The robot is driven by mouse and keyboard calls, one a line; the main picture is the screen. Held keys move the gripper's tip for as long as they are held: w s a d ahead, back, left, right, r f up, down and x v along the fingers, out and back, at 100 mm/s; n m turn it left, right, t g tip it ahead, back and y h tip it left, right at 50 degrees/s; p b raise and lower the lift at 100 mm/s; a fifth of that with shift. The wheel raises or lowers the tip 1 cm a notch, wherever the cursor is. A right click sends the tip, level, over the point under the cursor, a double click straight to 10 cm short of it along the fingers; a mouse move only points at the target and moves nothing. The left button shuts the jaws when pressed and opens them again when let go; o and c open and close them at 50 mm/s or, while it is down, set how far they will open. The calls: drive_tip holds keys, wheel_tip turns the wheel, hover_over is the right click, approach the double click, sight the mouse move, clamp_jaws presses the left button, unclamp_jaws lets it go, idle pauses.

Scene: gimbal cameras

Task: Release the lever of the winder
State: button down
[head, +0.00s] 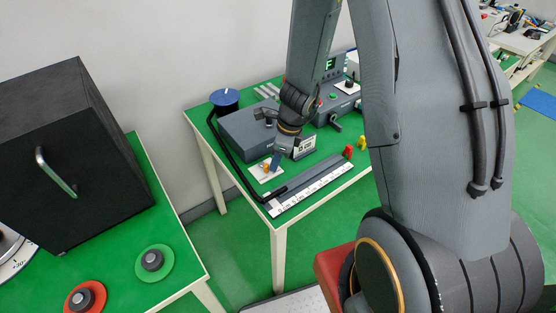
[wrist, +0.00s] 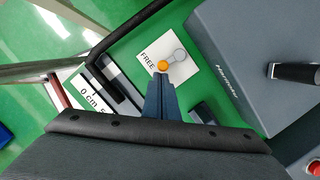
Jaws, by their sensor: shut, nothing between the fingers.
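The winder (wrist: 225,30) is a grey box on the green table; it also shows in the head view (head: 236,133). Beside it lies a white plate (wrist: 152,52) marked FREE. On the plate are an orange ball (wrist: 163,66) and a pale grey round piece (wrist: 180,54), seemingly the lever and its end. My gripper (wrist: 160,78) is shut and empty, pointing down with its tips right by the orange ball. I cannot tell whether they touch it. In the head view, my gripper (head: 275,163) stands over the plate, partly hiding it.
A black bar and white cm ruler (head: 312,190) run along the table's front. A blue spool (head: 225,97) stands at the back left, and small red (head: 348,151) and yellow figures at the right. A black box (head: 75,155) stands on the left table.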

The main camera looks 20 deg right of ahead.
drive_tip(key=shift+s+a+m+t+b, duration=0.2)
drive_tip(key=shift+a+m, duration=0.1)
drive_tip(key=shift+m, duration=0.25)
drive_tip(key=shift+s+a+m+t+b, duration=0.1)
drive_tip(key=shift+a+m+b, duration=0.15)
drive_tip(key=shift+m, duration=0.3)
drive_tip(key=shift+w, duration=0.1)
drive_tip(key=shift+w+d+p, duration=0.1)
drive_tip(key=shift+p, duration=0.3)
drive_tip(key=shift+w+d+p, duration=0.15)
drive_tip(key=shift+w+p, duration=0.45)
drive_tip(key=shift+w, duration=0.05)
drive_tip(key=shift+w+r, duration=0.1)
drive_tip(key=p+v, duration=0.9)
drive_tip(key=shift+s+r, duration=0.35)
